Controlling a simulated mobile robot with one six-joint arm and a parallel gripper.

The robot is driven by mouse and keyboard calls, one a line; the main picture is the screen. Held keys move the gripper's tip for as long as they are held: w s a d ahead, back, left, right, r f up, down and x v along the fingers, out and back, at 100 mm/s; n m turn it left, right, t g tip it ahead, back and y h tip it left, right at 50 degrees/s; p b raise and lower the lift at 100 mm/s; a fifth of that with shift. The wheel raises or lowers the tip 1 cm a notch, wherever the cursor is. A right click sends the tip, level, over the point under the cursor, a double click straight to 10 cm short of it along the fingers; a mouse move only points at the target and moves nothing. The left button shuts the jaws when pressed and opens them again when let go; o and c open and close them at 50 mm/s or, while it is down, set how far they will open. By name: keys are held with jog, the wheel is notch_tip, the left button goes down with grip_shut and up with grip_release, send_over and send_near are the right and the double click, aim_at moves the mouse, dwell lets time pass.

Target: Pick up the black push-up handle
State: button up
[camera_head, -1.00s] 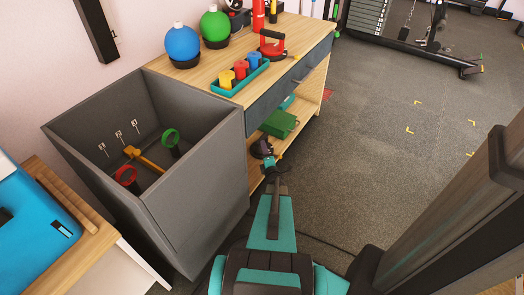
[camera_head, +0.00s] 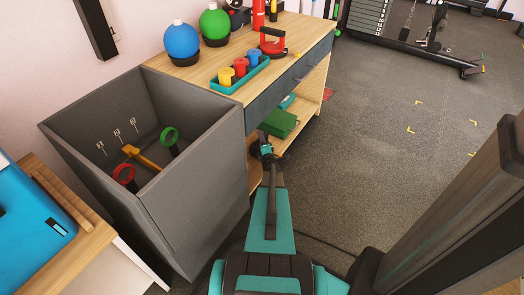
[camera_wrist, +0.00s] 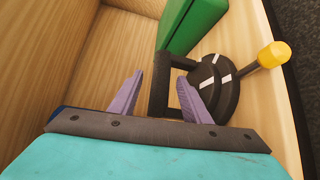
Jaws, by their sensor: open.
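The black push-up handle (camera_wrist: 159,88) lies on the wooden lower shelf, with its dark bar in the wrist view. A round black base with white stripes (camera_wrist: 214,86) is at its right, and a rod with a yellow knob (camera_wrist: 273,54) sticks out beyond it. My gripper (camera_wrist: 160,76) is open, with its purple fingers on either side of the bar. I cannot tell whether either finger touches it. In the head view my gripper (camera_head: 265,145) reaches into the shelf below the drawer, and the handle is not clear there.
A green box (camera_wrist: 193,22) lies close beside the handle; it also shows in the head view (camera_head: 281,124). Wooden shelf walls (camera_wrist: 50,65) enclose the left side. A grey bin (camera_head: 205,185) stands left of my arm. Open floor (camera_head: 390,140) lies to the right.

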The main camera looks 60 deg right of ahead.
jog(key=shift+b+x, duration=0.95)
jog(key=shift+x, duration=0.95)
jog(key=shift+w+d+f, duration=0.15)
jog(key=shift+w+d, duration=0.2)
jog(key=shift+d, duration=0.25)
jog(key=shift+c, duration=0.4)
grip_shut()
jog(key=shift+w+a, duration=0.15)
